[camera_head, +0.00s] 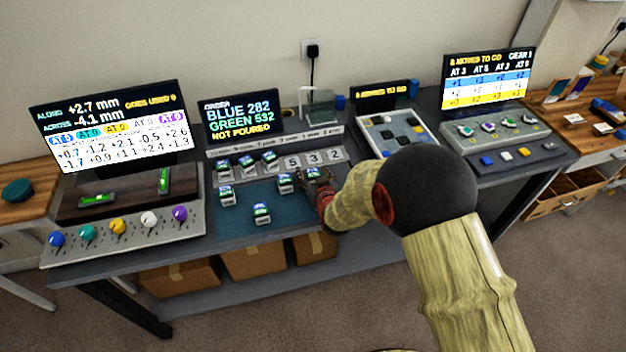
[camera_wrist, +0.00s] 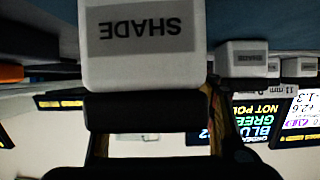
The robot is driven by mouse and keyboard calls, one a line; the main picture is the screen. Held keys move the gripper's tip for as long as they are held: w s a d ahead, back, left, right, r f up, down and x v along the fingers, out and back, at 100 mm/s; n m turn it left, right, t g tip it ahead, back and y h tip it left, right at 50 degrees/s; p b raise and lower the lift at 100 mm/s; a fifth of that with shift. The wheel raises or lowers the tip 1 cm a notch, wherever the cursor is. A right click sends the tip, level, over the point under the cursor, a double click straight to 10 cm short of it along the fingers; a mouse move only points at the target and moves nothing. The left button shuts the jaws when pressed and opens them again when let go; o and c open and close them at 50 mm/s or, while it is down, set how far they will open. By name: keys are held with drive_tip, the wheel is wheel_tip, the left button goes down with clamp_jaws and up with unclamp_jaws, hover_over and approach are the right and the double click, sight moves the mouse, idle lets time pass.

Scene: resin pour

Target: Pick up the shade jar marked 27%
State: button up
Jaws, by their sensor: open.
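Several small shade jars with pale label faces stand on and behind the blue mat (camera_head: 240,228). Their percentages are too small to read, so I cannot tell which is 27%. My gripper (camera_head: 322,188) is open at the mat's right side, beside the rightmost jar (camera_head: 310,174). Another jar (camera_head: 285,183) stands just left of it. In the wrist view, which is upside down, a white jar face marked SHADE (camera_wrist: 143,40) is close in front, with my dark fingers around its near end. Its percentage does not show, and contact is unclear.
A jar (camera_head: 262,212) stands near the mat's front. Number tiles (camera_head: 308,160) lie behind the gripper. An order screen (camera_head: 241,118) stands behind them. A knob panel (camera_head: 120,232) is left, and a tray of blocks (camera_head: 397,137) is right.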

drive_tip(key=shift+c, duration=0.3)
drive_tip(key=c, duration=1.3)
